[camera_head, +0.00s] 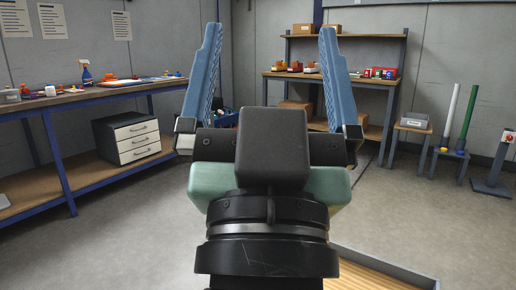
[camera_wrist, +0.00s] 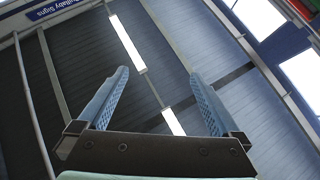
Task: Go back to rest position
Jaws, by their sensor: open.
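My gripper (camera_head: 270,50) is raised in the middle of the head view, its two blue fingers spread wide apart and pointing up. Nothing is between the fingers. In the wrist view my gripper (camera_wrist: 160,95) is also open and empty, with the ceiling and its long lights behind it. It touches none of the objects in the room.
A long workbench (camera_head: 75,99) with small items and a spray bottle (camera_head: 86,72) stands at the left, with a drawer cabinet (camera_head: 130,137) beneath. A shelved bench (camera_head: 345,82) stands behind my gripper. Green (camera_head: 468,115) and white (camera_head: 450,115) poles stand right. Open floor lies between.

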